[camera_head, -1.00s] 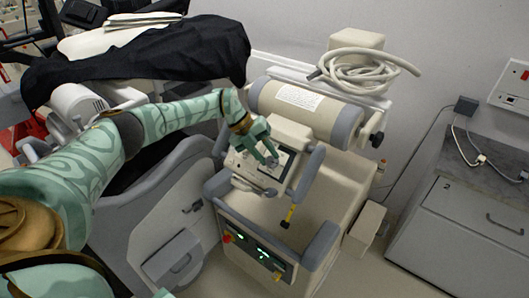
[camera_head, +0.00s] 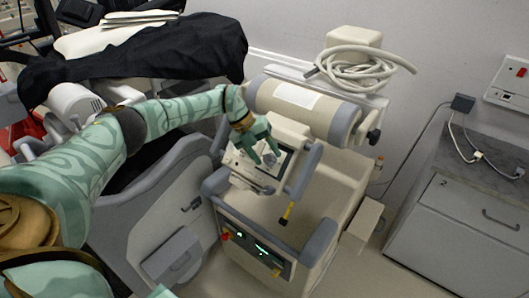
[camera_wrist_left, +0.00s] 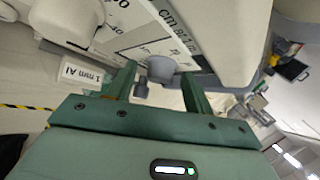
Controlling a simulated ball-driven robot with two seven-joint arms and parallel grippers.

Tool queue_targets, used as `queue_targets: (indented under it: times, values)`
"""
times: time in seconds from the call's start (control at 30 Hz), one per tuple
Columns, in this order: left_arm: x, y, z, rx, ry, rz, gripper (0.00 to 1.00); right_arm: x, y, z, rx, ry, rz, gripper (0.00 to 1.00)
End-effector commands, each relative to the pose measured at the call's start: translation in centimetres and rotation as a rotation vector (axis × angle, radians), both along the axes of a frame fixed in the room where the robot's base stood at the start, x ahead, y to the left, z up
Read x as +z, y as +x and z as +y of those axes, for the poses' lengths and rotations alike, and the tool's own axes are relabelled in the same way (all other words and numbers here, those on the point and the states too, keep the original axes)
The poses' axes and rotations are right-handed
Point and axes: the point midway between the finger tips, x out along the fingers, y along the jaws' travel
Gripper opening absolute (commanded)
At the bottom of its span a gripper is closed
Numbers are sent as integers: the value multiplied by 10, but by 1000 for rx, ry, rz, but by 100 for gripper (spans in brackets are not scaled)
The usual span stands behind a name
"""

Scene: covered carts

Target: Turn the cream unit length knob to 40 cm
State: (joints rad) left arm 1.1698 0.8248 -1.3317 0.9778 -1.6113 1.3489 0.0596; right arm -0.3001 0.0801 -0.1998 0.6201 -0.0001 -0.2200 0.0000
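The cream unit (camera_head: 292,133) has a tilted front panel with dark and white markings. In the left wrist view, a grey round knob (camera_wrist_left: 161,68) stands on this panel beside a printed scale reading "cm at 1 m". My left gripper (camera_head: 265,157) is at the panel and hides part of it in the head view. In the left wrist view, its two fingers (camera_wrist_left: 160,88) are apart, with the knob between and just beyond them. I cannot tell whether either finger touches the knob. The knob's pointer and setting are not readable. My right gripper is not in view.
Below the panel are a yellow-tipped tab (camera_head: 287,213) and a lit control strip (camera_head: 253,243). A cream cylinder (camera_head: 300,105) and a coiled hose (camera_head: 352,68) sit behind. A black cover (camera_head: 150,55) lies left. A grey cabinet (camera_head: 470,220) stands right.

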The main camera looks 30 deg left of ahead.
Motion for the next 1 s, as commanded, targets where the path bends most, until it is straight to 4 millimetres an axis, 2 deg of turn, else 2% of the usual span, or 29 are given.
queue_targets:
  times: [0.17, 0.27, 0.37, 0.7, 0.83, 1.0]
  values:
    - [2, 0, 1, 2, 0, -1, 52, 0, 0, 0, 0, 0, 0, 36]
    - [10, -1, 6, 3, -1, -3, 52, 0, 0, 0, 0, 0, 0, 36]
    - [27, -4, 16, 4, 0, -5, 52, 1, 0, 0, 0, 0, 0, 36]
    - [104, -20, 60, 3, 1, -4, 52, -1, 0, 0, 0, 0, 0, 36]
    - [125, -24, 71, 2, 0, -2, 52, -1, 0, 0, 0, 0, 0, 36]
    - [138, -27, 79, 1, 0, 0, 52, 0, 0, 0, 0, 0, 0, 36]
